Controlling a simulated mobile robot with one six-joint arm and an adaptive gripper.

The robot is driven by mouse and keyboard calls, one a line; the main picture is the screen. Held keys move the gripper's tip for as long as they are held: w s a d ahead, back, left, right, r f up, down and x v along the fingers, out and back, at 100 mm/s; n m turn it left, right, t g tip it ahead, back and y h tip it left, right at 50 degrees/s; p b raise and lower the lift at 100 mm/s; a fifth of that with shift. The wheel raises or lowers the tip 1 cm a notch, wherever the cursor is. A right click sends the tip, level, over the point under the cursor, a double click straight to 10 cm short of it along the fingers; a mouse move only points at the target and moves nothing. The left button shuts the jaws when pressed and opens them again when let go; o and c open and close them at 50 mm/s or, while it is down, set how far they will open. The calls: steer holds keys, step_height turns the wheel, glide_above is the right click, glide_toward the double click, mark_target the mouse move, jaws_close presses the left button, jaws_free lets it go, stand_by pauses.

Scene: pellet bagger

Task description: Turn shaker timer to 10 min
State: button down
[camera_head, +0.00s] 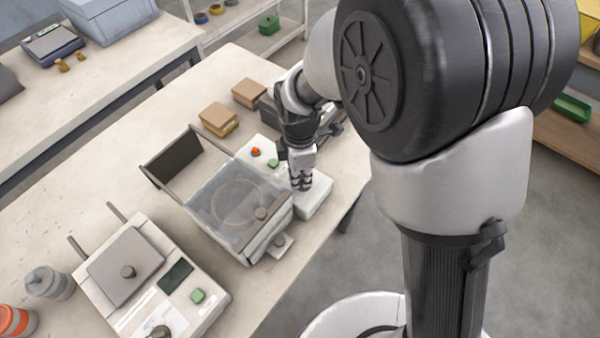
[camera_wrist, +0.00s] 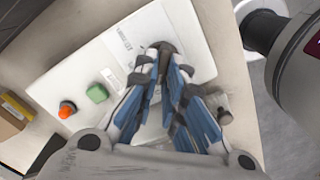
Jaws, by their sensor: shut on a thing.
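A white control panel (camera_wrist: 95,65) belongs to the machine with the clear lid on the table, and it also shows in the head view (camera_head: 318,200). A dark knob (camera_wrist: 164,47) sits on this panel, partly covered by my fingers. My gripper (camera_wrist: 163,62) is over the panel with its blue-padded fingers closed at the tips on the knob. In the head view my gripper (camera_head: 301,184) points down at the panel and hides the knob. The dial marks and pointer are too small or hidden to read.
An orange-red button (camera_wrist: 67,109) and a green button (camera_wrist: 96,93) are on the same panel. The clear lid (camera_head: 235,205) is beside my gripper. Another machine (camera_head: 150,270) with a dial stands at lower left. Small brown boxes (camera_head: 219,117) lie behind.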

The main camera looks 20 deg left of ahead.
steer(key=m+p, duration=0.1)
steer(key=m, duration=0.1)
steer(key=m+p, duration=0.1)
steer(key=m, duration=0.2)
steer(key=shift+w+m, duration=0.2)
steer(key=shift+m, duration=0.1)
steer(key=m+p, duration=0.1)
steer(key=m, duration=0.4)
steer(key=shift+w, duration=0.2)
steer(key=m, duration=0.3)
steer(key=m+p, duration=0.1)
steer(key=m, duration=0.1)
steer(key=shift+w+d+m, duration=0.15)
steer(key=shift+m, duration=0.25)
steer(key=m+p, duration=0.1)
steer(key=m, duration=0.4)
steer(key=shift+w+d, duration=0.1)
steer(key=shift+d, duration=0.05)
steer(key=shift+m, duration=0.3)
steer(key=c, duration=1.7)
jaws_free()
step_height(320, 180, up, 12)
